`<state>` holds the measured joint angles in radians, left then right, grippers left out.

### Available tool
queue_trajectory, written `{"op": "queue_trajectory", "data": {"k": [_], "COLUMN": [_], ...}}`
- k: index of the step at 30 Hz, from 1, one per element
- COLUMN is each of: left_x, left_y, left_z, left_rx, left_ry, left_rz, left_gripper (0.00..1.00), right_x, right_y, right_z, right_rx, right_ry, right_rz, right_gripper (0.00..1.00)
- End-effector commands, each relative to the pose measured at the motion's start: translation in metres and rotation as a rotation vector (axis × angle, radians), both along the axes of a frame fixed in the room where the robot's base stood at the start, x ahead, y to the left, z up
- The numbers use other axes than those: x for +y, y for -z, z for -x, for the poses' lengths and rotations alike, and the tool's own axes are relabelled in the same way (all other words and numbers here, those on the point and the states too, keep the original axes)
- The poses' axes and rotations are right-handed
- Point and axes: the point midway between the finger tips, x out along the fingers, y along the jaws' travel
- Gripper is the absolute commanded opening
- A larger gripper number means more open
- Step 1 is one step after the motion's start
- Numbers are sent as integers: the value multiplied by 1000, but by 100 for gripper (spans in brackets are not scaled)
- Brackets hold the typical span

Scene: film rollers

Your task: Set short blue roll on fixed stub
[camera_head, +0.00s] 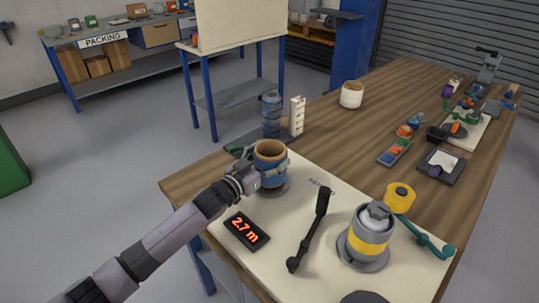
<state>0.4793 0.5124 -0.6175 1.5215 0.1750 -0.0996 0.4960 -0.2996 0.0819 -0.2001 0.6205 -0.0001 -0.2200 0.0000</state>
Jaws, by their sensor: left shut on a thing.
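The short blue roll (269,176) has a brown cardboard core showing at its top. It is upright at the left part of the pale board (275,222), over a grey round flange (286,190). The stub inside it is hidden, and I cannot tell whether the roll rests on the flange. My left gripper (246,178) is shut on the roll from its left side. My right gripper is not in view.
A yellow-banded roller (368,240) stands on the board's right, beside a black lever (312,230) and a red-lit display (246,231). Behind the blue roll are a dark blue cylinder (271,116) and a white slotted block (297,116). A white roll (351,94) stands farther back.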

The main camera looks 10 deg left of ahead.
Motion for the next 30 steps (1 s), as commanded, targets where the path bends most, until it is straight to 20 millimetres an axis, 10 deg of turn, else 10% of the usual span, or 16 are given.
{"op": "queue_trajectory", "data": {"k": [11,12,30], "left_x": [0,0,0], "left_y": [2,2,4], "left_z": [0,0,0], "left_rx": [-2,-2,1], "left_ry": [1,1,0], "left_rz": [2,2,0], "left_gripper": [38,76,97], "right_x": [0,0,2], "right_y": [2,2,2], "right_z": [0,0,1], "right_rx": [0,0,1], "right_ry": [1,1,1], "right_rz": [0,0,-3], "right_gripper": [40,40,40]}}
